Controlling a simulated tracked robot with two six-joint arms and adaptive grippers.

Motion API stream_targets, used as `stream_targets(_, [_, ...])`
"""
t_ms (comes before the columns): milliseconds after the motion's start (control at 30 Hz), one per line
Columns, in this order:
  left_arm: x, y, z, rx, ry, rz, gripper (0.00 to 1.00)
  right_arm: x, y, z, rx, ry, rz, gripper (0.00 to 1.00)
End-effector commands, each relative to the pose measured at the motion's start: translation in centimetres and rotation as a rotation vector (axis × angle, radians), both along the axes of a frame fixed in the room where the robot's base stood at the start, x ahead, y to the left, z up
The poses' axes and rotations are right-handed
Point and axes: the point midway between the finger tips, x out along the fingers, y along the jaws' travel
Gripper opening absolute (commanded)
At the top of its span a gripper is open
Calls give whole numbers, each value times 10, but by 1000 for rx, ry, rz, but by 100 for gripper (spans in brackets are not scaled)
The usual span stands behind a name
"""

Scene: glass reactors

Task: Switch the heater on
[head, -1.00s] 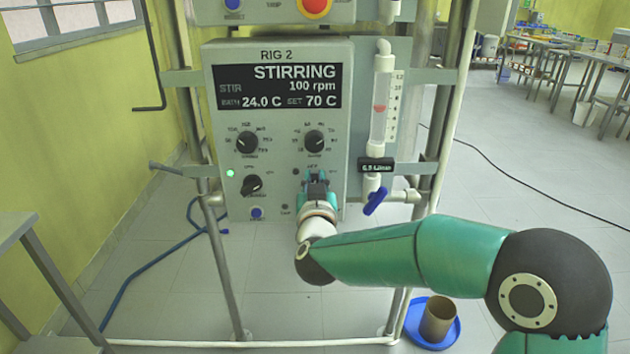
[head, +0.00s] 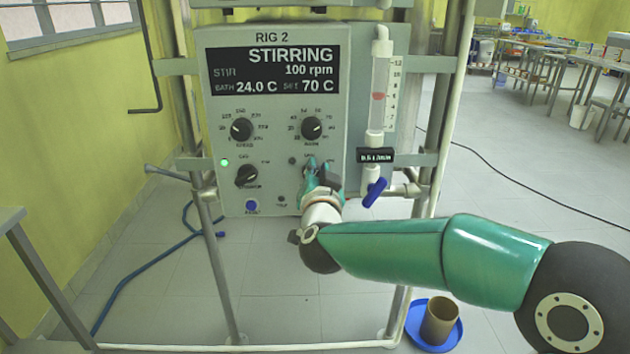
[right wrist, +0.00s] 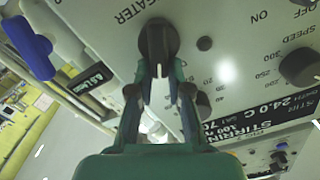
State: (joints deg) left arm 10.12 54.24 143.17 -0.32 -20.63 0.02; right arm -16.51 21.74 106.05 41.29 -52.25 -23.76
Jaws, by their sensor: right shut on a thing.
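The grey control box (head: 360,75) of rig 2 hangs on the rack in the head view. My right gripper (head: 319,172) is at the lower right of the panel and largely hides the heater knob there. In the right wrist view the dark heater knob (right wrist: 158,38), with its HEATER label partly visible, sits between the fingertips of my right gripper (right wrist: 161,75), which are shut on it. A small dark lamp (head: 292,161) beside it looks unlit. My left gripper is not in view.
The stirrer knob (head: 247,175) is at lower left, with a green lamp (head: 224,162) lit beside it. Two dials sit above. A flow tube (head: 379,90) and blue valve handle (head: 375,192) are close right of my gripper. A blue tray (head: 411,322) stands on the floor.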

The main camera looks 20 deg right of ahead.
Motion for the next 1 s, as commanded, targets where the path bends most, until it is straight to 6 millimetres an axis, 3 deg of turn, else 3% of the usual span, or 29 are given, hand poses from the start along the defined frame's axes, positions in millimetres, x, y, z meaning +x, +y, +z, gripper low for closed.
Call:
stream_targets(100, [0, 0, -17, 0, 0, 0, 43, 0, -3, -5, 109, -36, -1, 0])
stream_targets(500, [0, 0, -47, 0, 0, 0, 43, -2, -9, -9, 425, -126, 0, 0])
stream_targets(1000, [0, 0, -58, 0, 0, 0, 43, -2, -11, -9, 566, -166, 0, 0])
